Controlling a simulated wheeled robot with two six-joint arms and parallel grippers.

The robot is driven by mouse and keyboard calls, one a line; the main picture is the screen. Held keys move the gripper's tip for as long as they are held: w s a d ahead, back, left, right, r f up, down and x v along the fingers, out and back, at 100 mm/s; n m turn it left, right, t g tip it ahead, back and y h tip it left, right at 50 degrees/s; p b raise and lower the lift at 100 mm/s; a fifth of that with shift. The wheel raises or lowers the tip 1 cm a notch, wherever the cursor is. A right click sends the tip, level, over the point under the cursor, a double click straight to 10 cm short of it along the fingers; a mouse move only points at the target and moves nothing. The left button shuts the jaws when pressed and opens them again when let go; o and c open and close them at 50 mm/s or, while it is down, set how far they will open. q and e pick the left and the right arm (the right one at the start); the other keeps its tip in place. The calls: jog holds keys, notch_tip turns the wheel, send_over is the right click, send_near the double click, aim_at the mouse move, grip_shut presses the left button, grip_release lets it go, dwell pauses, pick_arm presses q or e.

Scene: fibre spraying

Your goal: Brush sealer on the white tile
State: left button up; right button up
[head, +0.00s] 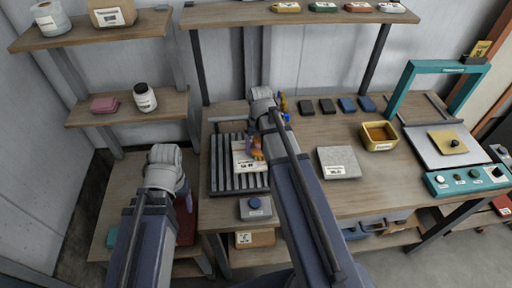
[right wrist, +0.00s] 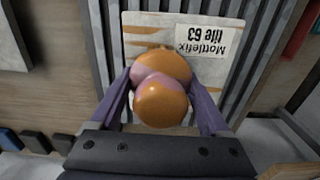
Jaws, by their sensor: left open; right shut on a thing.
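A pale tile (head: 240,162) with a white label lies on a dark slatted rack (head: 217,178). In the right wrist view the tile (right wrist: 150,28) shows orange-brown streaks, and its label reads "Mottlefix tile 63". My right gripper (head: 258,150) is over the tile, shut on an orange rounded tool with a pinkish middle (right wrist: 162,105). The tool's lower end is hidden, so I cannot tell whether it touches the tile. My left gripper (head: 186,203) is open and empty, low at the left near a dark red surface (head: 187,228).
A grey labelled tile (head: 338,162) lies right of my right arm. A yellow container (head: 379,136) and a teal-framed press (head: 440,90) stand further right. A grey box with a blue knob (head: 255,208) sits in front of the rack. Small dark and blue blocks (head: 327,106) line the back.

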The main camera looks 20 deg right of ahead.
jog(key=shift+s+d, duration=0.3)
jog(key=shift+d, duration=0.65)
jog(key=shift+r, duration=0.1)
jog(key=shift+w, duration=0.1)
jog(key=shift+w+a, duration=0.15)
jog(key=shift+a, duration=0.6)
jog(key=shift+w+a, duration=0.1)
jog(key=shift+a, duration=0.6)
jog(key=shift+w+a, duration=0.25)
jog(key=shift+a, duration=0.5)
jog(key=shift+w+a, duration=0.2)
jog(key=shift+a, duration=0.55)
